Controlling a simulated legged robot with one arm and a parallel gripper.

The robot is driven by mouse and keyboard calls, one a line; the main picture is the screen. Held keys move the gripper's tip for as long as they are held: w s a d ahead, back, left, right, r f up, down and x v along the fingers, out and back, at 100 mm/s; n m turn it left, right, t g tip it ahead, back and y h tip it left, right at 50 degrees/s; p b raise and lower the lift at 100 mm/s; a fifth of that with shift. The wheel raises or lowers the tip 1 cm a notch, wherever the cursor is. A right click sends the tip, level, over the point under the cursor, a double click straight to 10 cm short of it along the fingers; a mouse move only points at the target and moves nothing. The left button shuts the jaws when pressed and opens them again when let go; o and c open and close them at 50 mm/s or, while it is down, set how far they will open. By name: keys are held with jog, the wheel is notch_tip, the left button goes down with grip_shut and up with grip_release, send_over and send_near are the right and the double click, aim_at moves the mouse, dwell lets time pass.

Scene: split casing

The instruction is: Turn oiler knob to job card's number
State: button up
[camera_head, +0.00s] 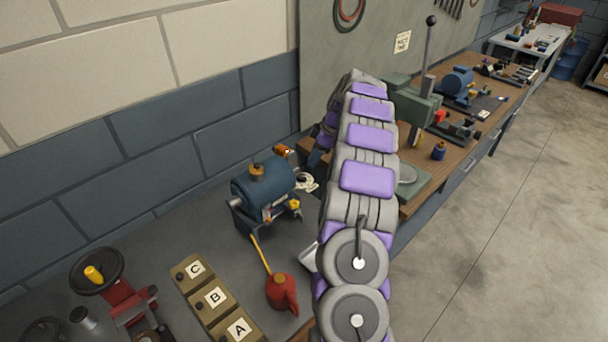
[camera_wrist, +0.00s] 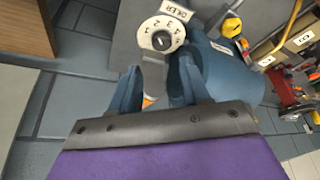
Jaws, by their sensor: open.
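The oiler dial, a white numbered disc (camera_wrist: 161,35) with a dark centre, is just beyond my gripper in the wrist view, beside a plate (camera_wrist: 176,10) lettered OILER. A grey bar-like piece (camera_wrist: 152,72) with an orange mark runs from the dial between my jaws; it looks like the knob's handle. My gripper (camera_wrist: 157,85) is open, with a blue finger on each side of it; contact cannot be told. In the head view a pale disc (camera_head: 305,183), likely the dial, is beside the blue casing (camera_head: 262,193); my arm hides most of my gripper. I cannot identify the job card with certainty.
A red oil can (camera_head: 283,292) stands in front of the casing. Lettered boxes A, B and C (camera_head: 212,299) and a red handwheel device (camera_head: 125,298) are at left. A green lever press (camera_head: 410,105) stands on the wooden bench (camera_head: 418,205) at right. A paper (camera_head: 402,42) hangs on the wall board.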

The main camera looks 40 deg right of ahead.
aim_at(302, 176)
jog(key=x, duration=0.9)
jog(key=shift+s+a+f+b, duration=0.1)
jog(key=shift+a+b, duration=0.05)
jog(key=shift+b, duration=0.25)
jog(key=c, duration=0.8)
